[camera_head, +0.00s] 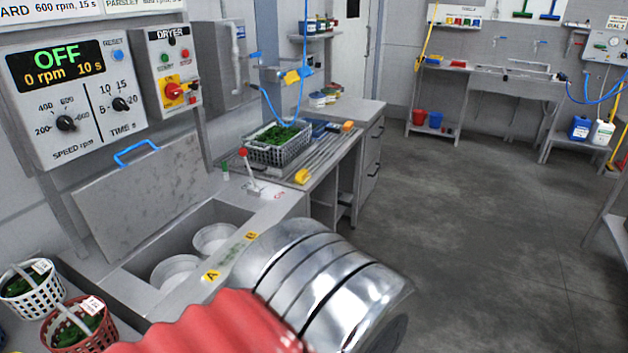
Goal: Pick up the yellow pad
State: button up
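A small yellow block (302,176) lies at the near end of the ribbed drainboard, close to the counter's front edge. It may be the yellow pad, but it is too small to be sure. My arm, with a silver ringed part and a red ribbed sleeve, fills the bottom centre. The fingers of my gripper are not in view. Nothing touches either block that I can see.
An open lid (140,200) leans behind two round wells. The floor (470,225) at right is clear.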

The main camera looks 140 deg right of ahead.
aim_at(304, 177)
jog(key=z, duration=4.65)
